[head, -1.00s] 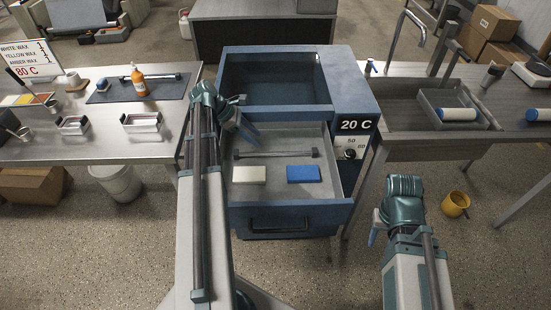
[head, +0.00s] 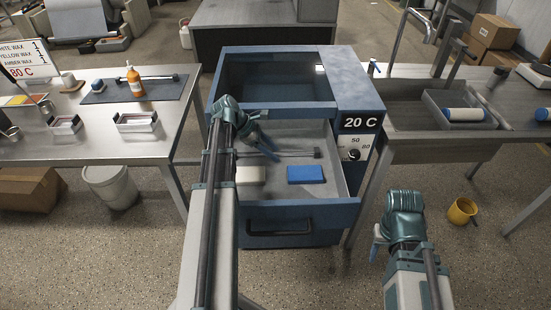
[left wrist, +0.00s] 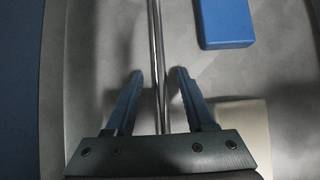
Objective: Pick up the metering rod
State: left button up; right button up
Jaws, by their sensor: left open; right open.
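A thin metal rod lies in the open drawer (head: 335,180) behind two blocks. In the left wrist view the rod (left wrist: 155,30) runs between the two fingers of my left gripper (left wrist: 159,72), with a gap on each side. My left gripper (head: 270,153) is open and low over the drawer. Another rod (head: 157,77) lies on the dark mat on the left table. My right gripper (head: 376,245) is open and empty, out to the right of the drawer.
A blue block (head: 306,174) and a cream block (head: 250,174) lie in the drawer close in front of the rod. The drawer walls and the blue cabinet (head: 360,95) bound the space. A sink table (head: 420,140) stands to the right.

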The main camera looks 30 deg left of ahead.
pick_arm(q)
grip_shut()
jog(key=shift+r, duration=0.1)
dwell(0.5)
notch_tip(320, 180, up, 10)
jog(key=p, duration=1)
